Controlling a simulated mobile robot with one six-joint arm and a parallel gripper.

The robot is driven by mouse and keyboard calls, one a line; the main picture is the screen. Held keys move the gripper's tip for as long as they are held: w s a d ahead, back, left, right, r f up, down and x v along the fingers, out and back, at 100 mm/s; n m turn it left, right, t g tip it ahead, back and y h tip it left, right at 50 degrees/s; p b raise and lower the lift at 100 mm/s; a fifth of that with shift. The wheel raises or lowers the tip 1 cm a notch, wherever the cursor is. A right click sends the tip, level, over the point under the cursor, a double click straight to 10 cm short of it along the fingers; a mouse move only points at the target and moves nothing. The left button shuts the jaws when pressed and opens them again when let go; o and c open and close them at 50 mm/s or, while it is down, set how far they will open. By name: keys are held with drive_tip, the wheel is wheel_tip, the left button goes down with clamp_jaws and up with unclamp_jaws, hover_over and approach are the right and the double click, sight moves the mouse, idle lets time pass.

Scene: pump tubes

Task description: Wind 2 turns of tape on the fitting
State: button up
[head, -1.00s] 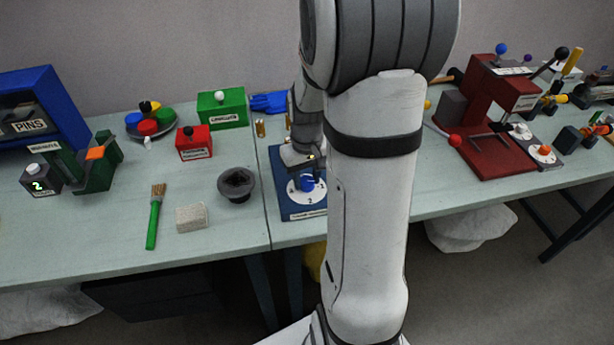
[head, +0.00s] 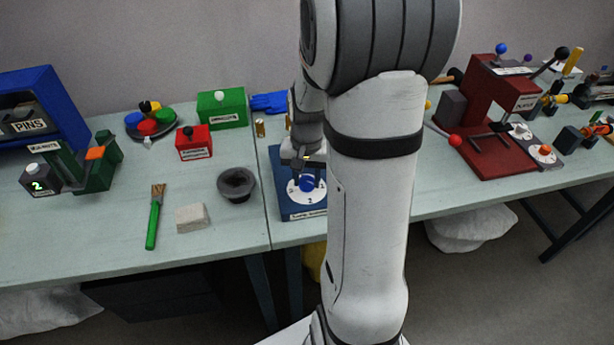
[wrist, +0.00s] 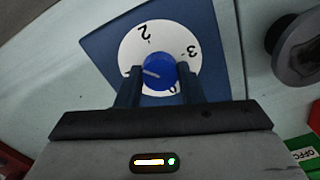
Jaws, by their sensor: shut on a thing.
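A blue knob (head: 307,184) sits on a white numbered dial (head: 294,196) on a blue base plate (head: 278,172) near the bench's middle. In the wrist view, the knob (wrist: 158,71) has a white pointer line and stands at the centre of the dial (wrist: 135,45); the figures 2 and 3 are readable. My gripper (wrist: 158,85) is shut on the blue knob, one finger on each side. In the head view, my gripper (head: 307,167) shows just above the dial, partly behind my arm. I cannot make out any tape or fitting.
A dark grey bowl (head: 237,186), a pale block (head: 191,217) and a green-handled brush (head: 153,222) lie left of the plate. Red (head: 194,147) and green (head: 222,112) boxes stand behind. A red press (head: 490,125) stands right. My arm hides the bench's middle.

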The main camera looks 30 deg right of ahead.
drive_tip(key=m, duration=0.3)
idle(0.4)
drive_tip(key=shift+m, duration=1.9)
drive_tip(key=o, duration=0.8)
drive_tip(key=shift+o, duration=0.2)
